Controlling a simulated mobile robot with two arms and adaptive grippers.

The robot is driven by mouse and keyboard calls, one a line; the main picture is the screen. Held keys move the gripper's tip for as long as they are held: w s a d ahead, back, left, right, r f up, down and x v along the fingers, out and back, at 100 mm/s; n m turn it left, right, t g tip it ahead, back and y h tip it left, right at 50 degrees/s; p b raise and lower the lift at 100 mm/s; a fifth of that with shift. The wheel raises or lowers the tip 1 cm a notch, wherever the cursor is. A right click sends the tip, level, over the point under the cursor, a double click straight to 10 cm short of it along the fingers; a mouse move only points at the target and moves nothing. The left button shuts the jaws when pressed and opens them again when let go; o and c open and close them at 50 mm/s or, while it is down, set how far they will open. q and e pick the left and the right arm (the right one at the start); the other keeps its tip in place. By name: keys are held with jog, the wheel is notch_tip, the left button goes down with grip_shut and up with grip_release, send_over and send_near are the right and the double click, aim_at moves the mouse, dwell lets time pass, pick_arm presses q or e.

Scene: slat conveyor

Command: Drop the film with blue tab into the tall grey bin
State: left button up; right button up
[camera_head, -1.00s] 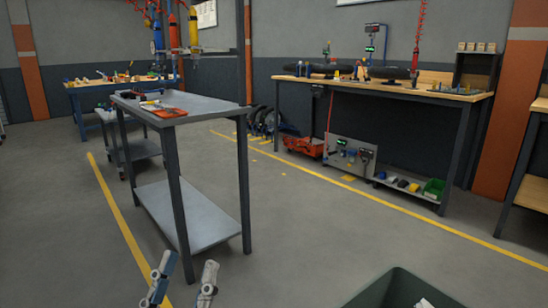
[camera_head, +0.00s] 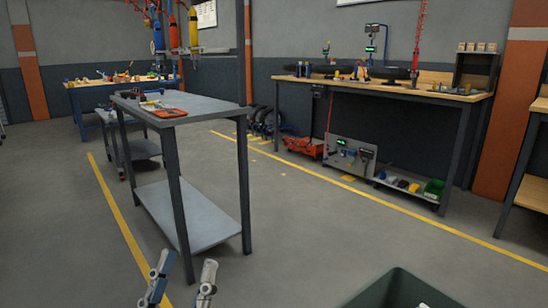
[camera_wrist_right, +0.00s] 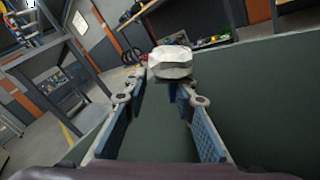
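The tall grey bin (camera_head: 372,298) stands at the bottom right of the head view, dark grey-green and cut off by the frame. A bit of white film (camera_head: 425,305) shows within its outline. In the right wrist view the crumpled white film (camera_wrist_right: 170,62) sits at the fingertips of my right gripper (camera_wrist_right: 161,90), with a dark blue tab (camera_wrist_right: 173,92) below it. The fingers appear to hold it by its lower part, with the bin's wall (camera_wrist_right: 270,85) around them. My left gripper (camera_head: 182,278) has its fingers apart and empty, left of the bin.
A grey two-level table (camera_head: 195,107) with an orange-edged tray (camera_head: 168,112) stands ahead, left of centre. A long workbench (camera_head: 400,88) runs along the back wall, with a red jack (camera_head: 305,147) below. Floor between them and the bin is clear.

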notch_tip(320, 180, up, 7)
jog(key=p, duration=0.6)
jog(key=shift+f+p, duration=0.1)
jog(key=shift+p, duration=0.3)
jog(key=s+a+r+y+p, duration=0.1)
jog(key=a+r+p, duration=0.3)
jog(key=r+p, duration=0.4)
jog(key=s+a+r+n+p, duration=0.1)
jog(key=a+r+p, duration=0.3)
jog(key=r+p, duration=0.5)
notch_tip(320, 180, up, 6)
jog(key=shift+s+a+f+y+p, duration=0.2)
jog(key=shift+s+y+p, duration=0.15)
jog(key=shift+s, duration=0.35)
